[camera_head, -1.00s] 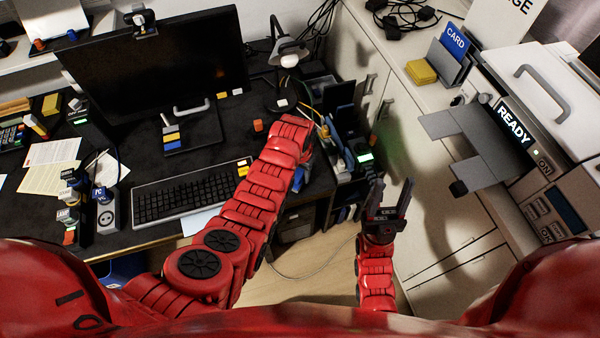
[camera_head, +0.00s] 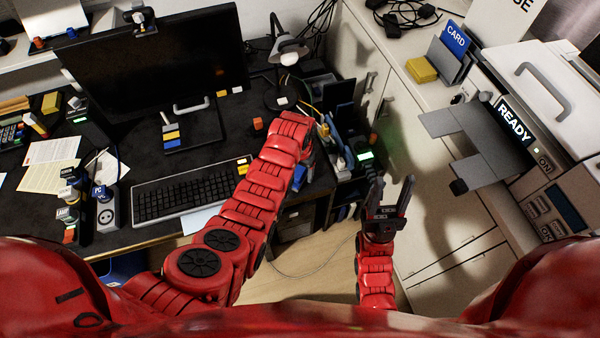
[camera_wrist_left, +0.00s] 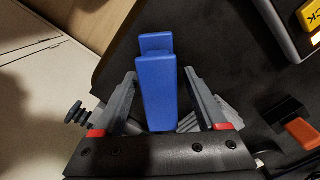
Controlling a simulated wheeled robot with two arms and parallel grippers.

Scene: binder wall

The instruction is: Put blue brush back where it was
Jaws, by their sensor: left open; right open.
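The blue brush (camera_wrist_left: 157,88) is a plain blue block shape in the left wrist view, lying between the spread fingers of my left gripper (camera_wrist_left: 160,76). Gaps show on both sides of it, so the fingers look apart from it. In the head view the left arm reaches over the right end of the desk, and its gripper is mostly hidden behind the wrist. A blue patch (camera_head: 298,179) shows beside that wrist; I cannot tell if it is the brush. My right gripper (camera_head: 393,190) is open and empty above the floor, in front of the cabinets.
The black desk (camera_head: 216,160) holds a keyboard (camera_head: 185,193), a monitor (camera_head: 160,62) and a lamp (camera_head: 289,55). Several cables and small items crowd the desk's right end. A white counter with a READY machine (camera_head: 545,125) stands at right. Floor is clear around my right gripper.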

